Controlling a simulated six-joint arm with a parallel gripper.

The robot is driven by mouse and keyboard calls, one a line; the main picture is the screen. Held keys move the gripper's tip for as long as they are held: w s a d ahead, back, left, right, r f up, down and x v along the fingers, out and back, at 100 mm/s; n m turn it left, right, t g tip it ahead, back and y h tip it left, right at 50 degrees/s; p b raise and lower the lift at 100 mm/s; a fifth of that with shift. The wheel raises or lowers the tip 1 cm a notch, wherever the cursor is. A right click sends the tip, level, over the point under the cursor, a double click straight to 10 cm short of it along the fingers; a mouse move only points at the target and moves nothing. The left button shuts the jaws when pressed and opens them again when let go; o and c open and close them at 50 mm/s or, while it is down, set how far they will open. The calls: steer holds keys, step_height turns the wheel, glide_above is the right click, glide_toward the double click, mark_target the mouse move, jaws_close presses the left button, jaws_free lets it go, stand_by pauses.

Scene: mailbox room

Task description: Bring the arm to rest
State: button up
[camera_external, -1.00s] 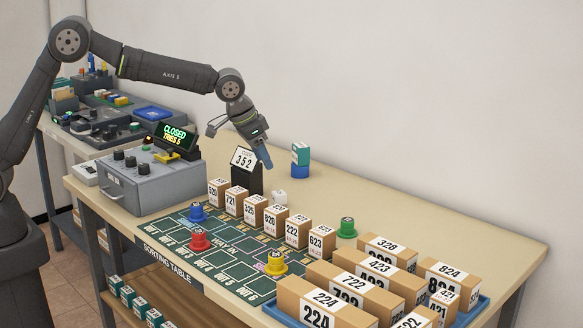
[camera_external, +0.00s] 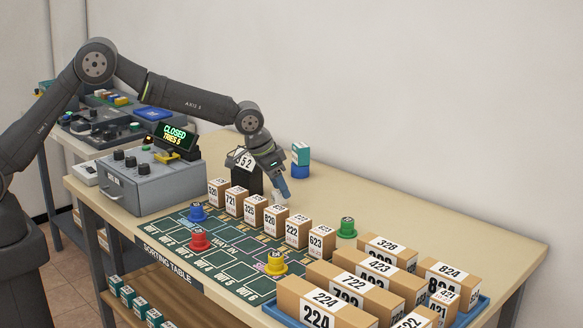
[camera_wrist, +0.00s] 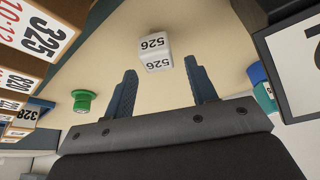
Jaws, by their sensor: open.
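My gripper (camera_external: 283,194) is low over the back of the sorting table (camera_external: 400,220), behind the row of small boxes. In the wrist view its two dark blue fingers (camera_wrist: 161,72) stand apart. A white cube marked 526 (camera_wrist: 155,53) lies on the table just beyond the fingertips, roughly centred between them; nothing is seen held. In the outside view the gripper mostly covers this cube. The arm reaches out from the left, bent down at the wrist.
A numbered sign (camera_external: 243,161) on a dark stand is close beside the gripper, partly hidden. Small boxes (camera_external: 270,222) stand in a row in front. A green peg (camera_external: 346,228) is to the right. A grey control box (camera_external: 150,183) reads CLOSED. The table's back right is clear.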

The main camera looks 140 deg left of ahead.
steer(key=shift+r, duration=0.5)
steer(key=shift+f, duration=0.15)
